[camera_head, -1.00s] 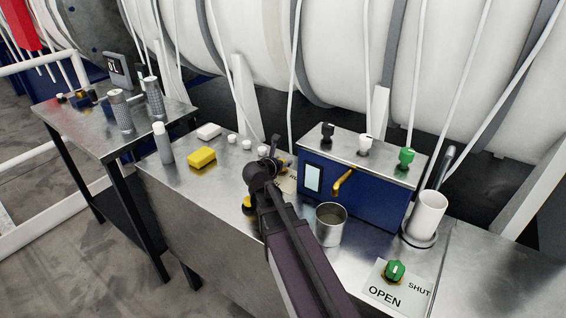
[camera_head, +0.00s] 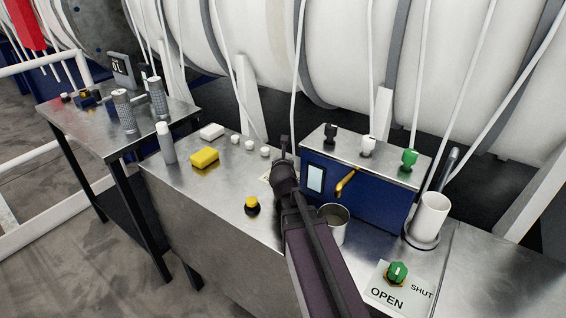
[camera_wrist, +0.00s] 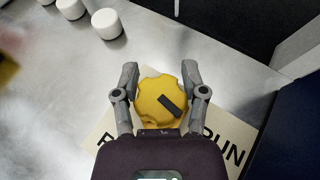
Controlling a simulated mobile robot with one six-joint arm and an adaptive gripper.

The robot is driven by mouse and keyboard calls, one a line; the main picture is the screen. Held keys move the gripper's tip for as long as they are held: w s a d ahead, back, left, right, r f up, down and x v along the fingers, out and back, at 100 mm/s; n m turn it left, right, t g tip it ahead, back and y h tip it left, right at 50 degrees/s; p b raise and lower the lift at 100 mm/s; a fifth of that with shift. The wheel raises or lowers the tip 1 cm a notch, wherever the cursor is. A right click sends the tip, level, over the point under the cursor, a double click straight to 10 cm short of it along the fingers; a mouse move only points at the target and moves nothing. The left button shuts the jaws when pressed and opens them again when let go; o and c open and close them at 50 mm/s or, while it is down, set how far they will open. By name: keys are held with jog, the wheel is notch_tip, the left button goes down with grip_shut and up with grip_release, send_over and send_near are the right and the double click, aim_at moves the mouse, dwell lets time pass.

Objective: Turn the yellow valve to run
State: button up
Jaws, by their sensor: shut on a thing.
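The yellow valve (camera_wrist: 152,92) is a lobed knob with a dark bar on its top, in the middle of the wrist view. The bar slants from upper left to lower right. The knob sits on a pale label plate (camera_wrist: 100,141), with "RUN" at its lower right and a mostly hidden word starting with "F" at its left. My gripper (camera_wrist: 160,78) is shut on the valve, one finger on each side. In the head view my gripper (camera_head: 284,160) is left of the blue box, and my arm hides the valve there.
The blue box (camera_head: 375,203) with a golden lever (camera_head: 345,184) stands close on the right. A metal cup (camera_head: 335,222) is beside my arm. A green valve (camera_head: 397,273) is at front right.

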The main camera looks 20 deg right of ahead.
jog(key=shift+n+y, duration=0.3)
jog(key=shift+n, duration=0.1)
dwell(0.3)
jog(key=o, duration=1)
jog(key=shift+d+m+g+h, duration=0.1)
jog(key=shift+m+g+h, duration=0.5)
jog(key=shift+m+h, duration=0.95)
